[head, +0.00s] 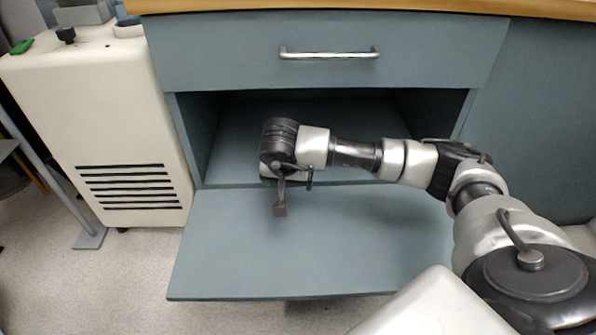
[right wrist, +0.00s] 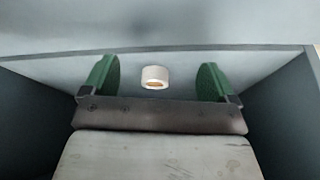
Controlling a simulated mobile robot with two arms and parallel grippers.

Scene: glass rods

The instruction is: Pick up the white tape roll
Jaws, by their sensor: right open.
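The white tape roll (right wrist: 155,72) shows in the right wrist view as a short white ring with a tan inside. It lies on a pale grey surface between dark side walls. My right gripper (right wrist: 157,80) is open, with its two green finger pads apart. The roll shows in the gap between the pads, roughly centred, and nothing is held. In the head view my right gripper (head: 280,195) hangs at the front of the open cabinet compartment. I cannot make out the roll in the head view. My left gripper is not in view.
The blue-grey cabinet has an open compartment (head: 232,130) with its door panel (head: 330,245) folded down flat in front. A closed drawer with a metal handle (head: 330,54) is above it. A white cart-like unit (head: 100,100) stands at the left.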

